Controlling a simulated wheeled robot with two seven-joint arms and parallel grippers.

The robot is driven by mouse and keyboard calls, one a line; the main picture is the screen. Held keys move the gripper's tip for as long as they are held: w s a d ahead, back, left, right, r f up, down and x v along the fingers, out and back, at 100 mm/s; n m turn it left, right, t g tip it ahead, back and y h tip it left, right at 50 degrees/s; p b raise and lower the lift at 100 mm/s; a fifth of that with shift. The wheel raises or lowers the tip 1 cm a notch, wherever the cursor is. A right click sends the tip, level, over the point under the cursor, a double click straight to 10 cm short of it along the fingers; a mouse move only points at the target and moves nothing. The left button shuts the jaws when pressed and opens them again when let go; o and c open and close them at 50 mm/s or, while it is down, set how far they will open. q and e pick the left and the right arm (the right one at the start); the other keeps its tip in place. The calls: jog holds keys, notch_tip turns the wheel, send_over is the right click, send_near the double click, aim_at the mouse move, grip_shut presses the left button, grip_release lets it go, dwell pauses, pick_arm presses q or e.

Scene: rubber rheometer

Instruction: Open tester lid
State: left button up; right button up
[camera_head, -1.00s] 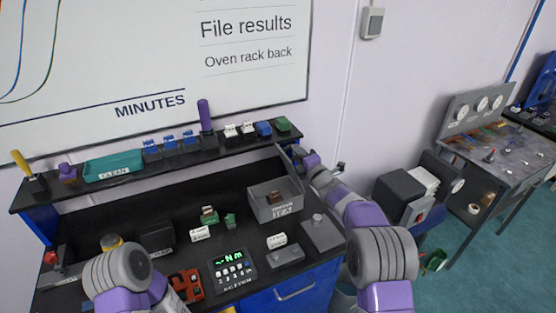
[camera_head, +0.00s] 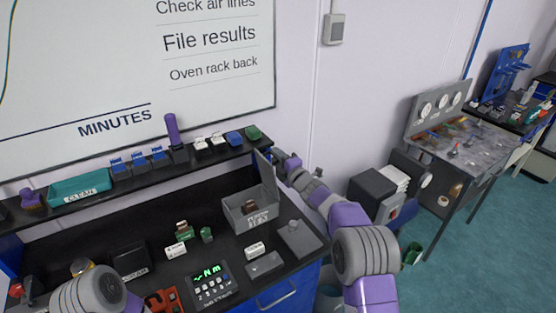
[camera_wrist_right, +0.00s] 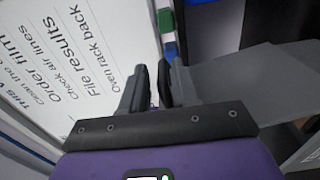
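The tester (camera_head: 262,213) is a grey open-topped box on the black bench, with a small brown piece inside. Its lid (camera_head: 265,172) stands raised, nearly upright, at the box's back. My right gripper (camera_head: 280,160) is at the right of the raised lid, close to its upper part; contact is unclear there. In the right wrist view its fingers (camera_wrist_right: 151,80) show a narrow gap with nothing visible between them. A grey panel, seemingly the lid (camera_wrist_right: 265,85), extends to the right of the fingers. My left arm shows at the lower left, but its gripper is out of view.
A shelf (camera_head: 110,188) behind the bench carries a teal tray (camera_head: 80,187) and several small blocks. A torque readout (camera_head: 211,283), a grey plate (camera_head: 296,238) and small labelled blocks lie around the tester. A gauge bench (camera_head: 470,150) stands at the right.

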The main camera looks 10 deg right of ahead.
jog(key=shift+o, duration=1)
jog(key=shift+a+r, duration=0.1)
jog(key=shift+r, duration=0.1)
jog(key=shift+f, duration=0.15)
jog(key=shift+s+f, duration=0.1)
jog(key=shift+s, duration=0.1)
jog(key=b+v, duration=0.2)
jog(key=v, duration=0.5)
jog(key=shift+s, duration=0.1)
